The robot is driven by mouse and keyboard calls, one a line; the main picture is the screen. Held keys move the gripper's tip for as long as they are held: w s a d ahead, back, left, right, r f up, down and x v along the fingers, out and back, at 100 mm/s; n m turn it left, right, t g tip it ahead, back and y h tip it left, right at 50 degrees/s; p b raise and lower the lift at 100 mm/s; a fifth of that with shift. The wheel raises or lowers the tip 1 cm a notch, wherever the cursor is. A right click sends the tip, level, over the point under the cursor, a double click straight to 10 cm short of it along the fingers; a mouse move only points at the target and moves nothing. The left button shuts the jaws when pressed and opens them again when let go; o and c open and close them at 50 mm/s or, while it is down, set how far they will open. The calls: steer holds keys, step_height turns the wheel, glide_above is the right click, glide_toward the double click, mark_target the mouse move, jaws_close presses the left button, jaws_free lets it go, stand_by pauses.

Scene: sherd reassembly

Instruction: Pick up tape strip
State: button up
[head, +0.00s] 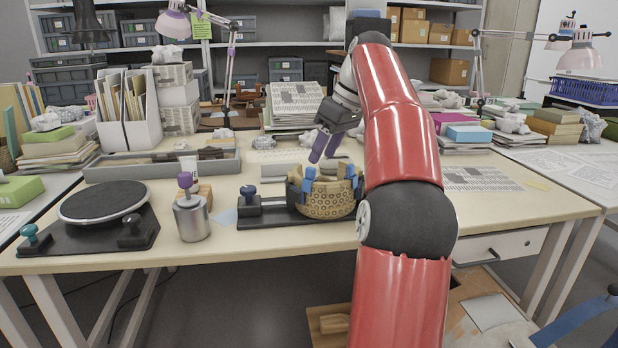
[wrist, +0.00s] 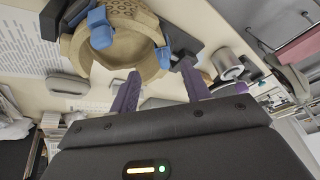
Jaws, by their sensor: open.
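I cannot make out a tape strip with certainty. A tan patterned vessel (head: 328,203) sits in a dark holder (head: 268,212) on the table, with blue pieces (head: 309,174) around its rim; I cannot tell whether these are clips or tape. The vessel (wrist: 112,20) and a blue piece (wrist: 99,28) also show at the top of the wrist view. My gripper (head: 325,150) is above and behind the vessel, with its purple fingers pointing down. In the wrist view its fingers (wrist: 160,78) are apart with nothing held between them.
A metal canister with a purple knob (head: 192,217) and a black turntable (head: 103,203) stand to the left. A long grey tray (head: 110,173) lies behind them. A printed sheet (head: 480,179) lies to the right.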

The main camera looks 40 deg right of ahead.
mark_target(313, 167)
steer(key=x, duration=0.2)
steer(key=b+x, duration=0.1)
steer(key=x, duration=0.1)
steer(key=b+x, duration=0.1)
steer(key=x, duration=0.2)
steer(key=shift+a+r, duration=0.15)
steer(key=shift+a, duration=0.2)
steer(key=c, duration=0.8)
